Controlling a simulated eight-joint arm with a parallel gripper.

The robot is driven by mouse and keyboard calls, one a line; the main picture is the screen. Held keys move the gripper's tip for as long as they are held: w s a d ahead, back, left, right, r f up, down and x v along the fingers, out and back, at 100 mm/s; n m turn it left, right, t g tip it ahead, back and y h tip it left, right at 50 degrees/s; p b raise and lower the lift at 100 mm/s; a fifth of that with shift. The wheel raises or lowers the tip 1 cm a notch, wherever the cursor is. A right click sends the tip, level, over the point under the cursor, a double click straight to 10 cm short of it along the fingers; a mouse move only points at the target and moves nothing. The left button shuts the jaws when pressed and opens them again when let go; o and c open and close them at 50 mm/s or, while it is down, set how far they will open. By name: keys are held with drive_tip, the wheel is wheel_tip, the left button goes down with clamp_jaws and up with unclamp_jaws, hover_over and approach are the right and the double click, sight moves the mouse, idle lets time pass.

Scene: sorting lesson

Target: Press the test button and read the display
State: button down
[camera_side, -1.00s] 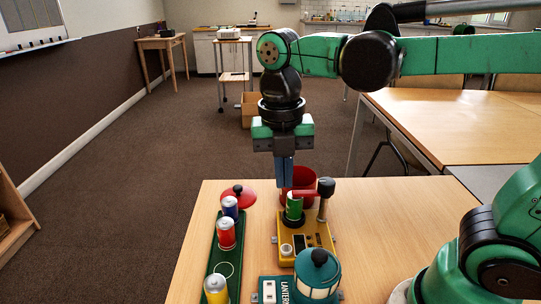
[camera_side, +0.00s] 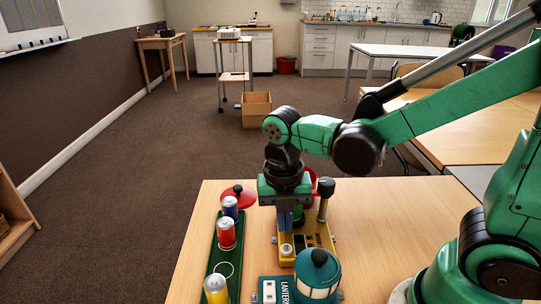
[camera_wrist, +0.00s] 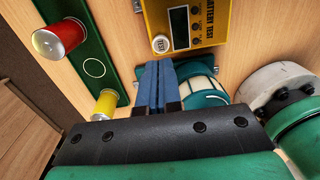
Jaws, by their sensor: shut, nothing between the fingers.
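The yellow battery tester (camera_side: 320,238) stands on the table. Its round white button (camera_side: 286,249) shows at its near left corner, and also in the wrist view (camera_wrist: 161,44). The small dark display (camera_wrist: 180,27) is beside the button; I cannot make out a reading. A green battery (camera_side: 299,214) in the tester is mostly hidden behind my gripper. My gripper (camera_side: 286,229) points down with its blue fingers shut and empty. The fingertips, also in the wrist view (camera_wrist: 158,64), are just above and close to the button, seemingly apart from it.
A green tray (camera_side: 225,267) on the left holds a blue (camera_side: 230,208), a red (camera_side: 226,233) and a yellow battery (camera_side: 216,290). A teal lantern (camera_side: 317,272) stands close in front of the tester. A dark-knobbed post (camera_side: 325,188) rises behind it.

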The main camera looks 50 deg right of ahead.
sight(285, 248)
drive_tip(key=shift+d+f, duration=0.1)
drive_tip(key=shift+f, duration=2.25)
drive_tip(key=shift+f, duration=0.95)
drive_tip(key=shift+r, duration=0.1)
drive_tip(key=shift+w+a+r, duration=0.1)
drive_tip(key=shift+r, duration=2.05)
drive_tip(key=shift+w+a+r, duration=0.1)
drive_tip(key=shift+r, duration=2.05)
